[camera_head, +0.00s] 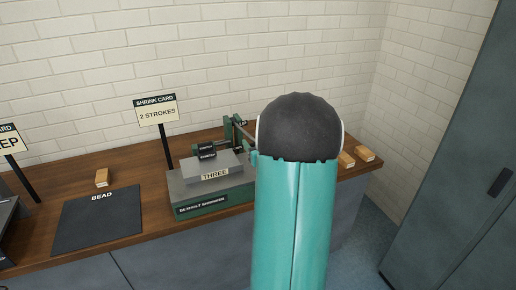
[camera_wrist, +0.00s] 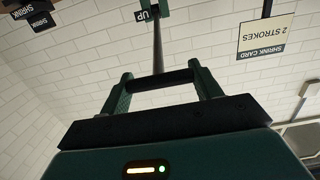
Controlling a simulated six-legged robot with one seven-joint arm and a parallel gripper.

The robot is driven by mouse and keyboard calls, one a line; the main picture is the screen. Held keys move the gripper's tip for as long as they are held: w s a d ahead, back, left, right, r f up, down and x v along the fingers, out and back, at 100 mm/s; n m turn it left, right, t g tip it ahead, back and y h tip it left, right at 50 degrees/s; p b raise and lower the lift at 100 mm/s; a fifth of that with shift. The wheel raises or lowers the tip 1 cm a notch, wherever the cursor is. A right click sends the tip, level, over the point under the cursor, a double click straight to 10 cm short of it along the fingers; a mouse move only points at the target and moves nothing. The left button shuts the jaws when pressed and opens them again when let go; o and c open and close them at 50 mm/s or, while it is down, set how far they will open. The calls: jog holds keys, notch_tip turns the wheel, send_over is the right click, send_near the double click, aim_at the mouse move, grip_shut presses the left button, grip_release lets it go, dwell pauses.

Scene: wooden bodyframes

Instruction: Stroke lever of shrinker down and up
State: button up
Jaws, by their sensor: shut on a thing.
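The shrinker (camera_head: 200,209) is a green and grey machine on the wooden bench, with a grey plate marked "THREE" on top. Its lever is mostly hidden behind my teal arm in the head view. In the wrist view, which is upside down, the lever's thin shaft (camera_wrist: 157,48) runs from a green bracket by an "UP" tag to a dark grip. My gripper (camera_wrist: 161,80) is shut on that grip, with one green finger at each side. My gripper is hidden in the head view.
A "SHRINK CARD 2 STROKES" sign (camera_head: 156,110) stands behind the shrinker. A dark mat marked "BEAD" (camera_head: 97,219) and a small wooden block (camera_head: 102,177) lie left. More blocks (camera_head: 364,154) lie right of my arm. A grey cabinet (camera_head: 455,165) stands at far right.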

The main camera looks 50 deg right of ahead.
jog(key=shift+g+y, duration=0.4)
jog(key=shift+g, duration=0.3)
jog(key=w+r, duration=0.1)
jog(key=r, duration=0.1)
jog(key=d+r, duration=0.1)
jog(key=r, duration=0.2)
jog(key=w+r, duration=0.1)
jog(key=r, duration=0.2)
jog(key=shift+w+d, duration=0.3)
jog(key=w+d+r, duration=0.1)
jog(key=r, duration=0.1)
jog(key=w+d+r, duration=0.1)
jog(key=w+r, duration=0.1)
jog(key=r, duration=0.1)
jog(key=w+d+r, duration=0.1)
jog(key=w+r, duration=0.1)
jog(key=shift+r, duration=0.2)
jog(key=shift+w+d+r, duration=0.2)
jog(key=shift+w+r, duration=0.2)
jog(key=o, duration=1.4)
jog(key=shift+w+d+f, duration=0.1)
jog(key=shift+w+f, duration=0.05)
jog(key=v, duration=1.4)
